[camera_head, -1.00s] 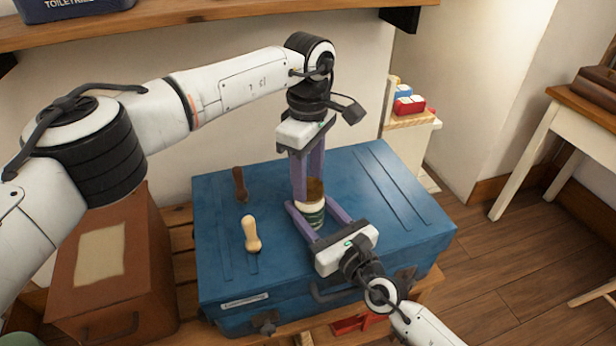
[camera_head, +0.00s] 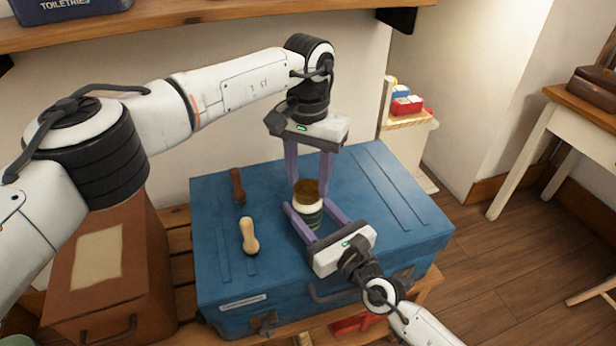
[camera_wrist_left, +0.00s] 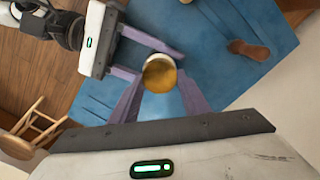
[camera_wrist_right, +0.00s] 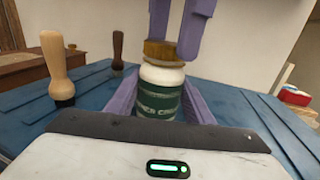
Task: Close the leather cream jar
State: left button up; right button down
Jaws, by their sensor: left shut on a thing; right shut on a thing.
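The leather cream jar (camera_head: 309,212) stands upright on the blue suitcase. It has a white shoulder and a dark green label, seen close in the right wrist view (camera_wrist_right: 158,95). Its brown-gold lid (camera_head: 306,189) is on top of the jar mouth, also seen in the left wrist view (camera_wrist_left: 160,75). My left gripper (camera_head: 307,180) points down from above, shut on the lid. My right gripper (camera_head: 308,213) reaches in low from the front, shut around the jar body. How far the lid is seated on the neck is hard to tell.
The blue suitcase (camera_head: 225,262) bears two brushes or tools, one with a pale handle (camera_head: 249,237) and one with a dark brown handle (camera_head: 237,187), left of the jar. A brown case (camera_head: 100,270) stands further left. A wooden shelf (camera_head: 200,28) runs above along the wall.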

pick_arm(q)
jog(key=o, duration=1)
jog(key=shift+r, duration=2.3)
jog(key=shift+c, duration=0.3)
